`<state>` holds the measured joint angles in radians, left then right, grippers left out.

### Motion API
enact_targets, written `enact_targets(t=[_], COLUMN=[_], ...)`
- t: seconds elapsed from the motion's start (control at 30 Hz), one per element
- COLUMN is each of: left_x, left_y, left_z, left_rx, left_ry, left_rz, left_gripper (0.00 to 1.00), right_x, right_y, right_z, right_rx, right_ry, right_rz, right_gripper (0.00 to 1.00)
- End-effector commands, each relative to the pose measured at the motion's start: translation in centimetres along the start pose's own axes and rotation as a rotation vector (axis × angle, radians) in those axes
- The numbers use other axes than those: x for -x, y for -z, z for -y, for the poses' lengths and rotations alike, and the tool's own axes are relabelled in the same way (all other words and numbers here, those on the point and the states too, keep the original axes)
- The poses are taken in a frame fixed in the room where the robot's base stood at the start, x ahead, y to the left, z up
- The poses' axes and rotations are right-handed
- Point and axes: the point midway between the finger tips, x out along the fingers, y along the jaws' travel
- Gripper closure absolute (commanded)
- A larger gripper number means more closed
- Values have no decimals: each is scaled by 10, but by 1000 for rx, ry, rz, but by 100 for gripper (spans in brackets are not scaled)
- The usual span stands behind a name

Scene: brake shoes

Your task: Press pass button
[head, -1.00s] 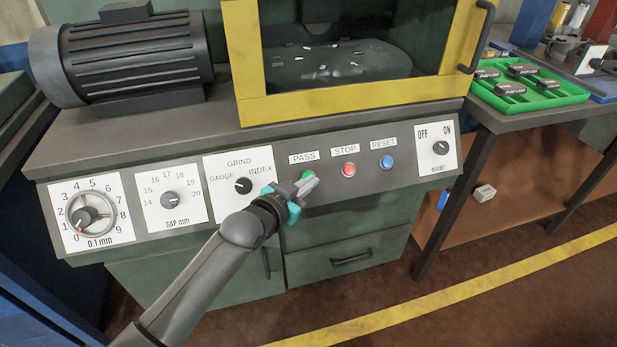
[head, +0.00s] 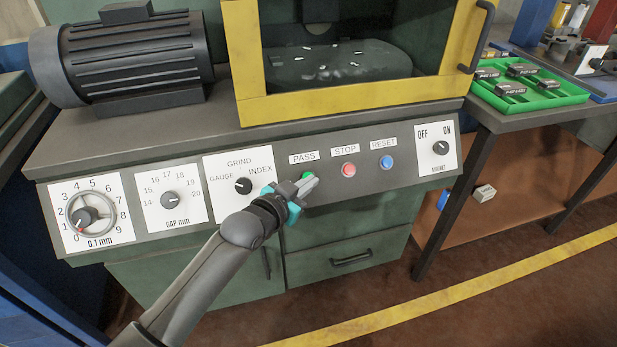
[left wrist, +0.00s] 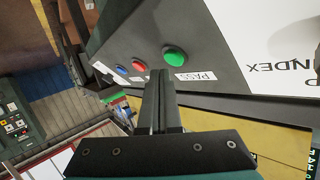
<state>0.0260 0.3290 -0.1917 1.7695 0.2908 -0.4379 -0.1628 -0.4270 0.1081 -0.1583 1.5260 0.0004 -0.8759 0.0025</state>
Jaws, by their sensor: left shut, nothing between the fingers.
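The green PASS button (head: 309,175) is on the sloping grey control panel (head: 325,189), under its PASS label (head: 303,157). My left gripper (head: 311,185) is shut and empty, its fingertips just in front of the button and partly covering it in the head view. In the left wrist view the green button (left wrist: 174,55) shows whole, just beyond the shut fingertips (left wrist: 159,74). I cannot tell whether they touch it. My right gripper is not in view.
The red STOP button (head: 348,169) and blue RESET button (head: 386,162) are right of PASS. The GRIND selector (head: 243,186) is close on the left. Above is the yellow-framed window (head: 340,105). A green tray (head: 545,98) of dark blocks stands on the right table.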

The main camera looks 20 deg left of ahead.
Motion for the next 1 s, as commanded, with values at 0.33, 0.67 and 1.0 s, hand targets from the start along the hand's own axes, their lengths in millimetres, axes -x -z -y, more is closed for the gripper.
enact_targets(t=[0.33,0.67,1.0], left_x=[-1,-6,-7], left_y=[-1,-4,-5], left_z=[1,4,5], left_rx=[0,0,0], left_ry=[0,-1,0], left_rz=[0,0,0], left_gripper=[100,100,100], right_x=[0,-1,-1], right_y=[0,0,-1], right_z=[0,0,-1], right_rx=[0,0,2], right_ry=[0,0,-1], right_rz=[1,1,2], right_gripper=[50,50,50])
